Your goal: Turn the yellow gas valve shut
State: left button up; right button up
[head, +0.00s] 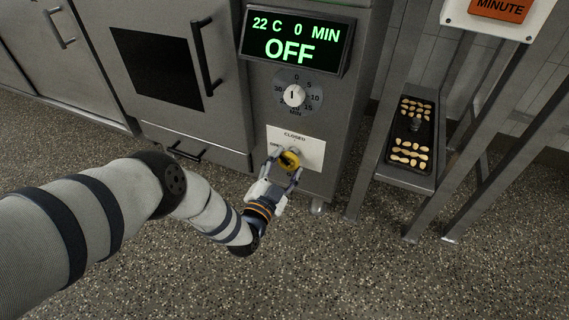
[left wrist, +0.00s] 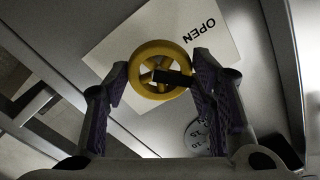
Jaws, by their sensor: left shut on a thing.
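The yellow gas valve (head: 290,160) is a small round handwheel on the lower front of the steel oven. It sits on a white label (head: 311,153) reading CLOSED at the top, with partly hidden lettering at its left. My left gripper (head: 286,167) is shut on the wheel, one finger on each side. In the left wrist view the spoked yellow wheel (left wrist: 153,47) lies between the fingertips (left wrist: 160,76), with a dark bar across its middle. The word OPEN shows on the label (left wrist: 112,52) there. My right gripper is not in view.
Above the valve are a timer knob (head: 294,95) and a green-lit display (head: 297,41) reading OFF. An oven door handle (head: 206,58) is at the left. A rack with a dark tray (head: 412,135) of pale pieces stands at the right. The speckled floor in front is clear.

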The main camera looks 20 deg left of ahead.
pick_arm(q)
jog(key=m, duration=0.4)
jog(key=shift+m+p, duration=0.3)
jog(key=shift+p, duration=0.05)
jog(key=shift+a+m, duration=0.1)
jog(key=shift+m, duration=2.1)
jog(key=o, duration=1.1)
jog(key=shift+a, duration=0.1)
jog(key=shift+o, duration=0.2)
jog(key=s, duration=1.2)
jog(key=shift+a, duration=0.15)
